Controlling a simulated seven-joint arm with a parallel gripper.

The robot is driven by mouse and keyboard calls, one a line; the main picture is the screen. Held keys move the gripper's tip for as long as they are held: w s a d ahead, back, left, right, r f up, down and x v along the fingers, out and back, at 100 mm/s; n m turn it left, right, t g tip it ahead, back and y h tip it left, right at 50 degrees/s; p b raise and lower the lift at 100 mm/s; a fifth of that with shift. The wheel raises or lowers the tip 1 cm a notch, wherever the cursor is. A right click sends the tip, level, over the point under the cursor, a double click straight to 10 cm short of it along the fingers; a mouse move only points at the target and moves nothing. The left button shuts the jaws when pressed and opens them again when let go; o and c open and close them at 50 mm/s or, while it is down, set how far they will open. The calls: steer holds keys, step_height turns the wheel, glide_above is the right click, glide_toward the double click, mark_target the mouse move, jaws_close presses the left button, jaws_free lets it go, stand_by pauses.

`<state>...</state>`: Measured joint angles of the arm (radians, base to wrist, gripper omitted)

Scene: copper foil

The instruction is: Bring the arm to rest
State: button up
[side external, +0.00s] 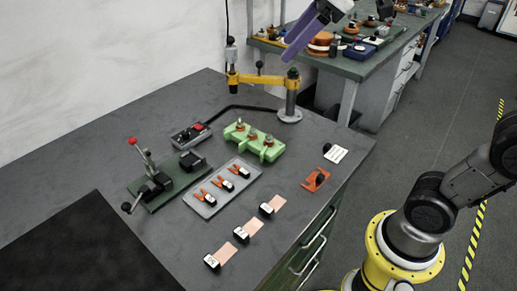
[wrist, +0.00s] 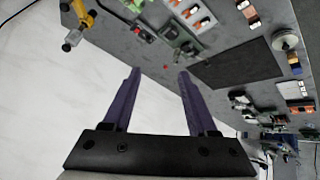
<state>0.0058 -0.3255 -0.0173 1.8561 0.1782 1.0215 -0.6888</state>
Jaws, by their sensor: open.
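My gripper (side external: 302,38) is raised high at the top of the side external view, well above the workbench (side external: 75,175). Its purple fingers point down and to the left there. In the wrist view my gripper (wrist: 156,72) has its two purple fingers wide apart, with nothing between them. Behind the fingers the wrist view shows pale wall and the bench, turned on its side. The rest of my arm between the gripper and the yellow base is partly outside the side external view.
A yellow jointed arm on a post (side external: 291,95) rises at the back. A cluttered second bench (side external: 365,70) stands behind.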

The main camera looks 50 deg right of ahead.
steer(key=s+d+f+m+g+h, duration=0.1)
steer(key=s+d+f+m, duration=0.2)
steer(key=s+f+m, duration=0.4)
steer(key=s+f, duration=0.8)
steer(key=shift+s+f+h, duration=0.25)
steer(key=shift+s+h, duration=0.05)
steer(key=shift+h, duration=0.1)
